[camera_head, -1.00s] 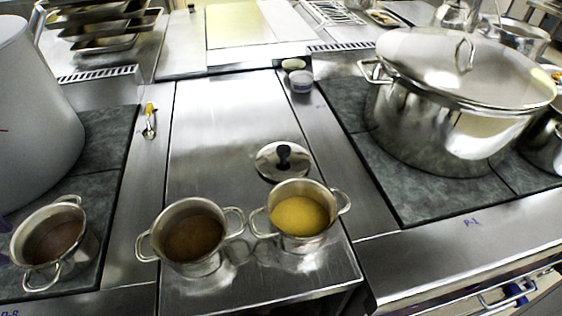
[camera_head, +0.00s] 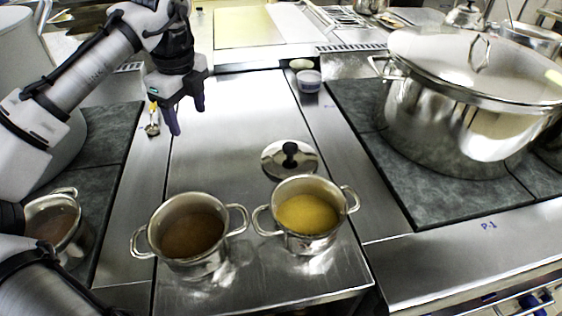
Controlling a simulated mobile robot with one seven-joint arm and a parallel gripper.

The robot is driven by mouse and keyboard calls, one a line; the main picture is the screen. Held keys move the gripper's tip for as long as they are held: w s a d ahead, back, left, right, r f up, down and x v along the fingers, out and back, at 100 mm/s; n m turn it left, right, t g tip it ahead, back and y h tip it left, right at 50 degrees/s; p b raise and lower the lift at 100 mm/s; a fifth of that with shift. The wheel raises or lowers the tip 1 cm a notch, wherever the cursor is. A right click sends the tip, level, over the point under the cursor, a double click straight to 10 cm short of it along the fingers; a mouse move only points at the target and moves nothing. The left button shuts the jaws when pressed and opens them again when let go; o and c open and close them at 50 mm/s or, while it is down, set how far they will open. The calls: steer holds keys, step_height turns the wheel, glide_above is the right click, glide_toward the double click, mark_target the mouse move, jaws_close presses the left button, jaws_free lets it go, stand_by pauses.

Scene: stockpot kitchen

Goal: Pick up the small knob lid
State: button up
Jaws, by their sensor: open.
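The small knob lid (camera_head: 275,159) is a round silver lid with a black knob on top. It lies flat on the steel counter, just behind the pot of yellow food. My gripper (camera_head: 188,119) is open and empty, its dark fingers pointing down above the counter. It is to the left of the lid and farther back, clearly apart from it.
A pot of yellow food (camera_head: 307,215) and a pot of brown food (camera_head: 192,234) stand near the front edge. A large lidded stockpot (camera_head: 455,130) is on the right hob. A small container (camera_head: 309,82) stands behind. The counter between gripper and lid is clear.

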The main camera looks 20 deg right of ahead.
steer(key=d+f+m+b, duration=0.1)
steer(key=d+m, duration=0.2)
steer(key=d, duration=0.9)
steer(key=m+b, duration=0.1)
steer(key=m, duration=0.1)
glide_toward(290, 146)
steer(key=f, duration=0.5)
steer(key=shift+w+d+f, duration=0.15)
steer(key=shift+w+d, duration=0.05)
steer(key=shift+w, duration=0.2)
steer(key=shift+w+a+f+p, duration=0.1)
steer(key=shift+w+f+p, duration=0.05)
steer(key=shift+f, duration=0.75)
steer(key=shift+w+a+f+p, duration=0.1)
steer(key=shift+w+f, duration=0.05)
steer(key=shift+f, duration=0.7)
steer(key=shift+w+a+f+p, duration=0.1)
steer(key=shift+w+f+p, duration=0.1)
steer(key=shift+f, duration=0.7)
steer(key=c, duration=1.1)
